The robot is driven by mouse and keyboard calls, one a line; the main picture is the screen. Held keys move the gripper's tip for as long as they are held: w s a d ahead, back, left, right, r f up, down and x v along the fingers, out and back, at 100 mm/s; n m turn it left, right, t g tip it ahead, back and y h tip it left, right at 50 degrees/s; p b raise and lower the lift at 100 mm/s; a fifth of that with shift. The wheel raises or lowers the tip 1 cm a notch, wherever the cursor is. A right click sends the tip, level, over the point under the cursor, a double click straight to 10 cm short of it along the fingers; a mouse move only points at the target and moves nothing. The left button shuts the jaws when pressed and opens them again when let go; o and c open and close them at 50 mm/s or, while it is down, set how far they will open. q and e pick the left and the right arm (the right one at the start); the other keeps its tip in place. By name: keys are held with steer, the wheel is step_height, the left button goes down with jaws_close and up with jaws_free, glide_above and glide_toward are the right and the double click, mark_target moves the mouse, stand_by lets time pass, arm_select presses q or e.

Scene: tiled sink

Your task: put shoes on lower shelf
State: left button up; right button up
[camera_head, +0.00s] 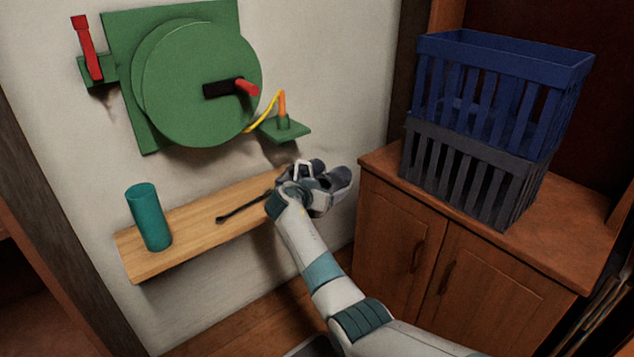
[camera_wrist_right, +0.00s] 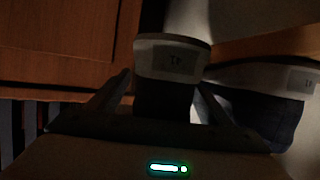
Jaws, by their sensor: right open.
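Two dark blue-grey shoes with pale soles are at the right end of the wooden wall shelf (camera_head: 190,232), partly hidden by my right gripper (camera_head: 312,184). One shoe (camera_head: 342,181) shows at the right of the gripper. In the right wrist view, one shoe (camera_wrist_right: 172,60) has its labelled sole end toward me and lies between the two open fingers of my right gripper (camera_wrist_right: 163,84). The other shoe (camera_wrist_right: 265,85) is beside it on the right, outside the fingers. Whether the fingers touch the shoe is not clear. My left gripper is not in view. I cannot make out a separate lower shelf.
A teal cylinder (camera_head: 149,217) stands on the shelf's left part, with a thin dark tool (camera_head: 240,210) near its middle. A green wheel device (camera_head: 195,85) is on the wall above. Blue (camera_head: 500,95) and grey (camera_head: 465,175) crates are stacked on the wooden cabinet (camera_head: 440,270).

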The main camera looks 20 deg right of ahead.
steer(key=shift+a, duration=0.1)
stand_by(0.3)
steer(key=shift+r, duration=0.1)
steer(key=c, duration=1.3)
